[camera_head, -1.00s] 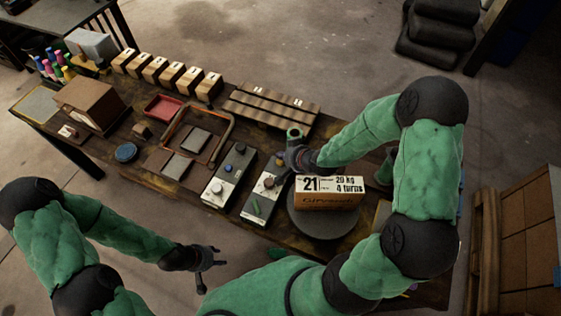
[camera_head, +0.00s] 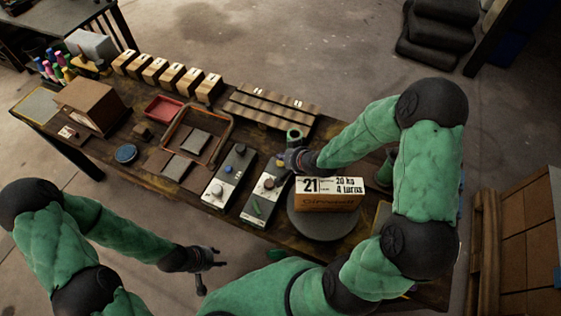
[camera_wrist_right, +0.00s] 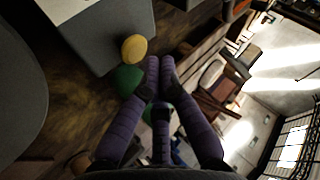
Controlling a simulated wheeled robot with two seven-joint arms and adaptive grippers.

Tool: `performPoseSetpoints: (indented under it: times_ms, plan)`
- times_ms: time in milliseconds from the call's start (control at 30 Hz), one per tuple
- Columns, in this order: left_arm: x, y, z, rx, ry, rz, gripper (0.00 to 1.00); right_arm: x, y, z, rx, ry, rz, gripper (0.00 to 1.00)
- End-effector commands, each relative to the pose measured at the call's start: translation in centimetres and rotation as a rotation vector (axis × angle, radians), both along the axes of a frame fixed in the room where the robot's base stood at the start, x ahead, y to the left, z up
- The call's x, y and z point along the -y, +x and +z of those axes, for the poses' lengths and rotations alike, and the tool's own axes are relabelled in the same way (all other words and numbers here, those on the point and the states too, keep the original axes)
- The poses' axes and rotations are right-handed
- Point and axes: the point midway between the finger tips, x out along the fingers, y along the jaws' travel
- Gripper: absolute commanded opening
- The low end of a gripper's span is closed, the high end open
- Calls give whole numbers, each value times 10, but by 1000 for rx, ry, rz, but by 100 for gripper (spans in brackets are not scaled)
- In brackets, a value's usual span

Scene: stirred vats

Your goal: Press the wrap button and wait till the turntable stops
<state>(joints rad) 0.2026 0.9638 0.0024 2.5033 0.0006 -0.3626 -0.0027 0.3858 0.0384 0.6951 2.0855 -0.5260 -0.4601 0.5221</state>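A carton (camera_head: 328,203) marked "21", "20 kg" and "4 turns" sits on the round grey turntable (camera_head: 322,225). Left of it stands a control box (camera_head: 252,213) with a dark knob and a green part on top. My left gripper (camera_head: 212,274) is open and empty in front of the table.
A second control box (camera_head: 228,174) stands to the left. Further left lie a wooden-framed tray (camera_head: 226,143), a red tray (camera_head: 163,108) and a blue disc (camera_head: 125,153). Several small cartons (camera_head: 168,75) line the back edge, beside a slatted rack (camera_head: 270,107).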

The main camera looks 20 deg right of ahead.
Motion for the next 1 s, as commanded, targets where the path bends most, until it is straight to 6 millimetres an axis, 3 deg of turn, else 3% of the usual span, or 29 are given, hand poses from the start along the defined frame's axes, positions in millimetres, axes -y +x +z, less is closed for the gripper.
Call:
performPoseSetpoints:
  times_ms: [1000]
  plan:
    - [0,0,-7,0,0,0,40,0,0,-10,0,0,0,0]
